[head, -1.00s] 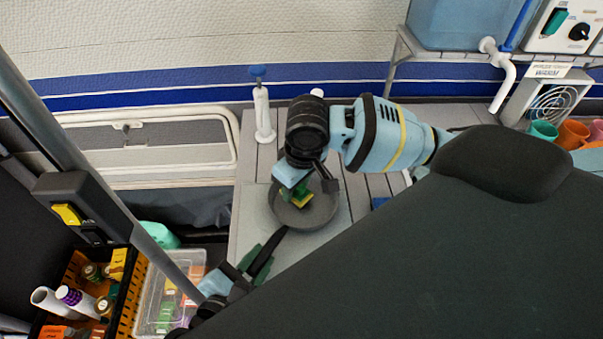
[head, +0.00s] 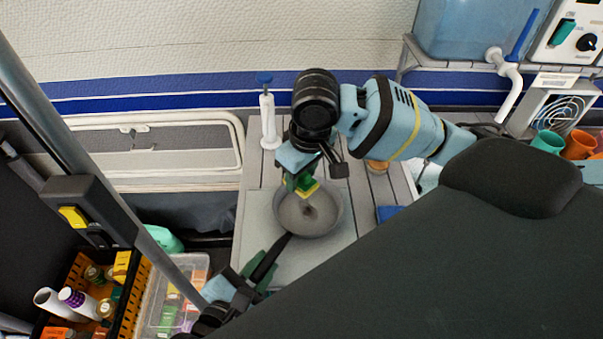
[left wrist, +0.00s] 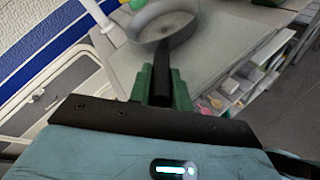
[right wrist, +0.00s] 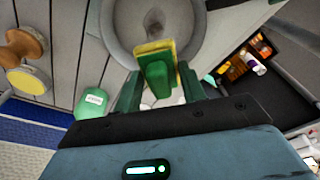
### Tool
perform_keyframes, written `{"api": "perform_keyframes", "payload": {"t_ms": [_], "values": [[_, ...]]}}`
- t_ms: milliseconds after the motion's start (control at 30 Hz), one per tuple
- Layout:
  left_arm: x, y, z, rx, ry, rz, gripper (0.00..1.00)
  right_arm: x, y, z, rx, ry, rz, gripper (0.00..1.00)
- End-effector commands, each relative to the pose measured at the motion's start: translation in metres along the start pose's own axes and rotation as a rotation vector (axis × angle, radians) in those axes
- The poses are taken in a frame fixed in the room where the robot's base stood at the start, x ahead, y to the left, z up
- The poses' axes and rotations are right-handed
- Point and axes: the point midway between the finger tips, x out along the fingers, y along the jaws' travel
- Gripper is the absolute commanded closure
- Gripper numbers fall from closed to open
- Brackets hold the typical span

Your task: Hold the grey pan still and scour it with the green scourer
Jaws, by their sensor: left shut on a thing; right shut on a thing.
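The grey pan (head: 326,222) sits on the light board on the counter, with a dark patch inside its bottom. It also shows in the left wrist view (left wrist: 150,28) and the right wrist view (right wrist: 196,30). My left gripper (head: 266,268) is shut on its black handle (left wrist: 161,75), below the pan in the head view. My right gripper (head: 300,180) is shut on the green scourer (right wrist: 155,68), which has a yellow layer. The scourer is at the pan's upper rim in the head view; I cannot tell whether it touches the pan.
A white pump bottle with a blue top (head: 268,120) stands behind the pan. A blue pad (head: 388,213) lies to its right. A brush with a wooden knob (right wrist: 24,44) shows in the right wrist view. An orange-and-black crate (head: 130,300) and a clear box (head: 160,320) are at lower left.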

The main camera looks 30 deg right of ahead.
Motion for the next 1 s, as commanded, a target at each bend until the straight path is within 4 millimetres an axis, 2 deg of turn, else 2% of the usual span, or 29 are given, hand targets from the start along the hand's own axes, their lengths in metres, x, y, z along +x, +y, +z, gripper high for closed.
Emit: {"api": "perform_keyframes", "payload": {"t_ms": [167, 700, 1000], "values": [[0.000, 0.000, 0.000, 0.000, 0.000, 0.000, 1.00, -0.007, 0.000, -0.002, 0.000, 0.002, 0.000, 0.77], [0.000, 0.000, 0.000, 0.000, 0.000, 0.000, 1.00, -0.052, 0.000, -0.009, 0.000, 0.002, -0.001, 0.77], [0.000, 0.000, 0.000, 0.000, 0.000, 0.001, 1.00, -0.059, 0.000, -0.009, -0.001, 0.000, 0.000, 0.77]]}}
